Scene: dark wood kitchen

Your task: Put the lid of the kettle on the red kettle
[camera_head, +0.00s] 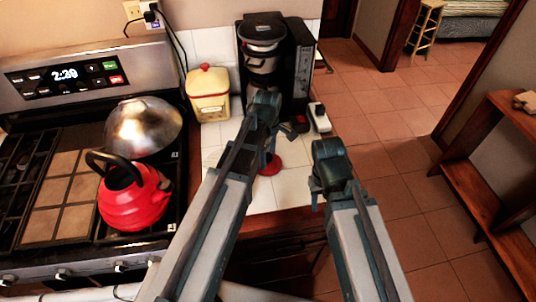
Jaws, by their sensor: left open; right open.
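The red kettle (133,200) with a black handle stands on the front right of the stove in the head view. A small round red piece, which looks like the kettle's lid (270,167), lies on the white tiled counter. My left gripper (271,150) is open, right at or just above this lid and hiding part of it. I cannot tell whether its fingers touch the lid. My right gripper (315,204) is open and empty, to the right of the counter's edge, with its fingers pointing down.
A metal dome (144,126) sits on the stove behind the kettle. A cream canister with a red lid (208,94) and a black coffee maker (272,60) stand at the counter's back. A small white-and-black item (319,118) lies right of it.

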